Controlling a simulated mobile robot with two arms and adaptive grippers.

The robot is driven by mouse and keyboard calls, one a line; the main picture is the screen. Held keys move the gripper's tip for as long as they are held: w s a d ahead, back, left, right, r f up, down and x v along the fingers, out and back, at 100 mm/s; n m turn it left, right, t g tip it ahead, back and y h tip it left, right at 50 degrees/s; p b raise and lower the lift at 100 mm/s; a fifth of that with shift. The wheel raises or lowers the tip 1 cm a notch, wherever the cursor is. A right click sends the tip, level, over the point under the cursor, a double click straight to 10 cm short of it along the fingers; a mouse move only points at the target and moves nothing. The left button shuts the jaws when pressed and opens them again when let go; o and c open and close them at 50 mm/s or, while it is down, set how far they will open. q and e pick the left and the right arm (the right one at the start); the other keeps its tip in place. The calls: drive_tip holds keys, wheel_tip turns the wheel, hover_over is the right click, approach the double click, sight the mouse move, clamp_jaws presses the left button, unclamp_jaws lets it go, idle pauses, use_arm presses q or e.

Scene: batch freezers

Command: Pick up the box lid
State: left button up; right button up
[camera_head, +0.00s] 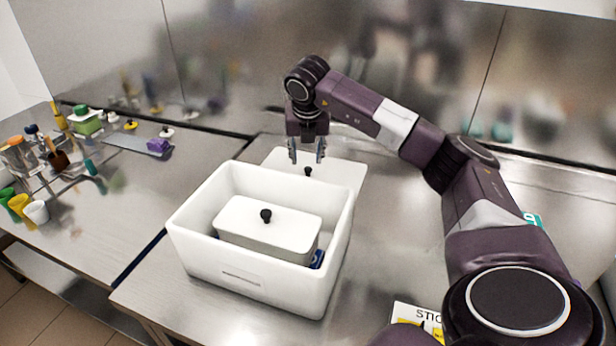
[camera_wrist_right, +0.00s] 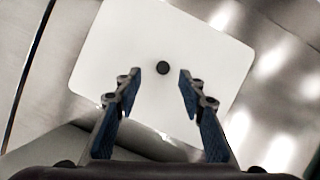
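The box lid (camera_head: 338,170) is a flat white rectangle with a small black knob (camera_head: 308,171). It lies on the steel counter behind the large white box (camera_head: 334,277), which hides its near part. My right gripper (camera_head: 307,155) points down above the lid, open and empty. In the right wrist view the lid (camera_wrist_right: 200,40) fills the middle, and its knob (camera_wrist_right: 163,68) shows between and beyond the open fingers (camera_wrist_right: 160,82). The fingers are apart from the knob. My left gripper is not in view.
Inside the large box sits a smaller white container with its own black-knobbed lid (camera_head: 290,225) and a blue item (camera_head: 317,260). A sign (camera_head: 418,318) stands at the front. Several cups and tools crowd the left counter. The counter right of the lid is clear.

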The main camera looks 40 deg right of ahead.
sight(308, 169)
drive_tip(key=p+x, duration=0.1)
drive_tip(key=x, duration=0.4)
drive_tip(key=shift+s+d+f, duration=0.1)
drive_tip(key=shift+d+f, duration=0.15)
drive_tip(key=shift+r, duration=0.1)
clamp_jaws()
